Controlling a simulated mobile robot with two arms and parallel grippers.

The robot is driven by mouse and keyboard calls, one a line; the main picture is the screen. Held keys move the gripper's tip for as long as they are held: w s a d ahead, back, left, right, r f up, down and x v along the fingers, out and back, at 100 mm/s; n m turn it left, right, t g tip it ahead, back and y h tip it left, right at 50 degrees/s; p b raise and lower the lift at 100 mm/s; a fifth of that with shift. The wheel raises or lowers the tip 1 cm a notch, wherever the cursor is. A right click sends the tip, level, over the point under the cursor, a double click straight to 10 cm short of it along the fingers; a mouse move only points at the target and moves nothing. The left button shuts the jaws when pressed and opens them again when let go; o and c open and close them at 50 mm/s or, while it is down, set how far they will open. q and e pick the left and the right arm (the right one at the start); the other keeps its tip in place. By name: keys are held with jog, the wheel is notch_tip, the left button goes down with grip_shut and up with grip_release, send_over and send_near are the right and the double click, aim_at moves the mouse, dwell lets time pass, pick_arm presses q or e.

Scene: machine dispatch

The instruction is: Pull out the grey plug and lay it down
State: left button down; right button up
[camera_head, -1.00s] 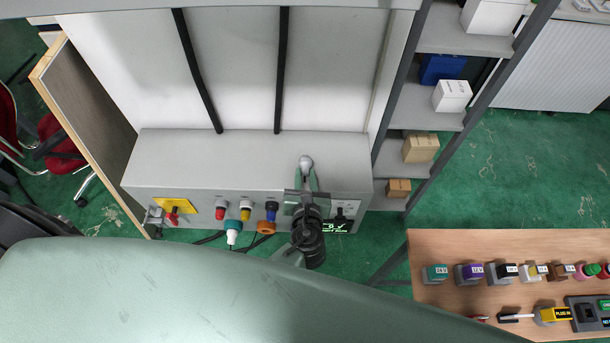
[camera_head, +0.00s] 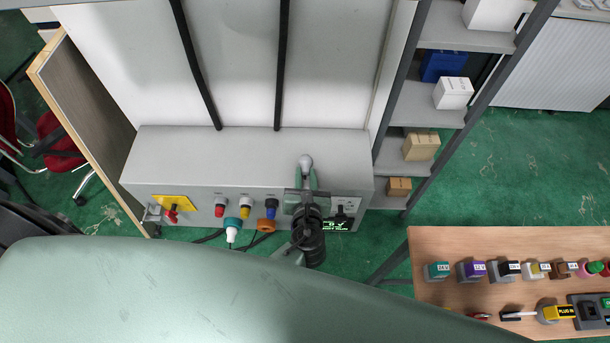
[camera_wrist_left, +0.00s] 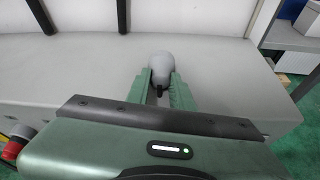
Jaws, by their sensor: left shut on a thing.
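The grey plug (camera_head: 306,161) shows as a rounded pale grey head at the tips of my left gripper (camera_head: 306,178). In the left wrist view the plug (camera_wrist_left: 161,64) sits between the two green fingers of the left gripper (camera_wrist_left: 160,86), which is shut on it. A short dark piece shows below its round head. It appears over the top of the grey machine box (camera_head: 180,155); I cannot tell its height above that surface or whether it touches it. My right gripper is not in view.
A shelf (camera_head: 420,100) with boxes stands right. A wooden table (camera_head: 440,245) holds several coloured blocks.

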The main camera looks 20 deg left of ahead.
pick_arm(q)
jog(key=shift+s+f, duration=0.35)
jog(key=shift+f, duration=0.3)
jog(key=c, duration=1.1)
grip_release()
jog(key=shift+s, duration=0.1)
jog(key=shift+c, duration=0.2)
jog(key=shift+d, duration=0.1)
jog(key=shift+s+d+r, duration=0.1)
jog(key=shift+s+d, duration=0.1)
jog(key=shift+s, duration=0.15)
jog(key=r+b+v, duration=0.1)
jog(key=v, duration=0.5)
jog(key=shift+a+r, duration=0.2)
jog(key=shift+r, duration=0.05)
